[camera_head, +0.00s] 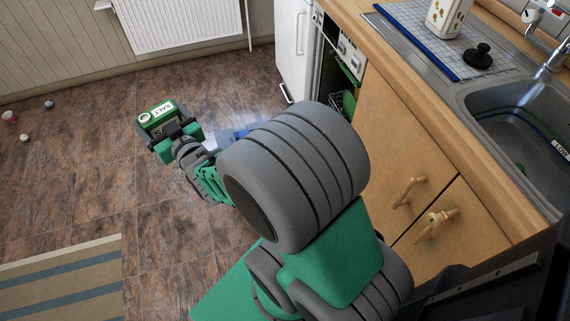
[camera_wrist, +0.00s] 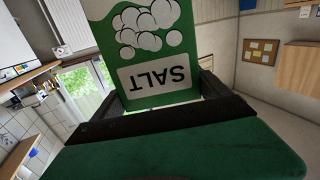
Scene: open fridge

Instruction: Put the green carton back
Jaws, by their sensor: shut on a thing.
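The green carton (camera_head: 158,115) has a white label reading SALT and a pale top. My gripper (camera_head: 176,132) is shut on it and holds it out in front of my arm, over the open floor in the head view. In the wrist view the carton (camera_wrist: 150,50) fills the upper middle, between the dark fingers of my gripper (camera_wrist: 160,105). Its SALT label appears upside down there, with white round shapes above it. My arm hides part of the middle of the head view. The inside of a fridge is not visible.
A white appliance door (camera_head: 294,48) stands beside the counter (camera_head: 350,18), with an open dishwasher-like cabinet (camera_head: 337,75) next to it. A sink (camera_head: 515,110) is at right. A striped rug (camera_head: 62,282) lies lower left. Small items (camera_head: 10,117) lie on the far-left floor.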

